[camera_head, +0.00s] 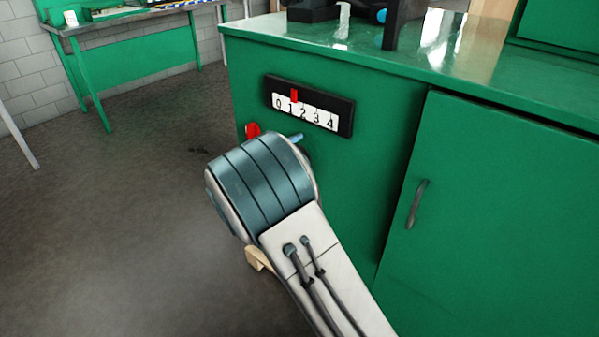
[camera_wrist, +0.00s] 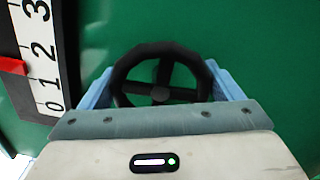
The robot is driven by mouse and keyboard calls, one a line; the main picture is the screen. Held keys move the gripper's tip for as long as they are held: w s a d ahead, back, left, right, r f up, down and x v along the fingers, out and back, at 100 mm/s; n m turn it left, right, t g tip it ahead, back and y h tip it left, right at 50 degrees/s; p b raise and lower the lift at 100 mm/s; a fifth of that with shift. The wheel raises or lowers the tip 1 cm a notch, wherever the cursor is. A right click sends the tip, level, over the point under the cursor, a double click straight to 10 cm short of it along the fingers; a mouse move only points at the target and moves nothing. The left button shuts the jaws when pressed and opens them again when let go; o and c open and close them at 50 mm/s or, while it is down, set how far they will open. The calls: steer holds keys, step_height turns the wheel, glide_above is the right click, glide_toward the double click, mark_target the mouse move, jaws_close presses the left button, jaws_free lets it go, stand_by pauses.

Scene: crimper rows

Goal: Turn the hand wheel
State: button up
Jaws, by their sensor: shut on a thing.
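The black hand wheel (camera_wrist: 161,52) is in the middle of the wrist view, with spokes and a hub, against a green panel. My gripper (camera_wrist: 162,84) has one blue finger on its left side and one on its right, shut on its rim. The wheel's lower edge is hidden by my gripper. In the head view my arm hides most of the wheel. A number scale (camera_head: 318,117) sits above it, and its red pointer (camera_head: 294,95) stands near the 1. The pointer also shows at the left of the wrist view (camera_wrist: 12,66), just past the 1.
A red part (camera_head: 253,130) shows on the cabinet's left edge, beside my arm. The green cabinet (camera_head: 480,220) has a door with a handle (camera_head: 417,204) to the right. A green bench (camera_head: 135,55) stands at the back left. The floor on the left is clear.

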steer(key=m+b, duration=0.2)
steer(key=b, duration=0.1)
steer(key=f+m+b, duration=0.1)
steer(key=m+b, duration=0.1)
steer(key=b, duration=0.2)
steer(key=shift+f, duration=0.1)
steer(key=m+b, duration=0.1)
steer(key=b, duration=0.1)
steer(key=m+b, duration=0.2)
steer(key=shift+r, duration=0.25)
steer(key=shift+r+b, duration=0.1)
steer(key=shift+b, duration=0.2)
steer(key=o, duration=0.8)
steer(key=shift+a, duration=0.1)
steer(key=p+v, duration=0.3)
steer(key=v, duration=1)
steer(key=shift+s+a, duration=0.2)
steer(key=shift+s, duration=0.15)
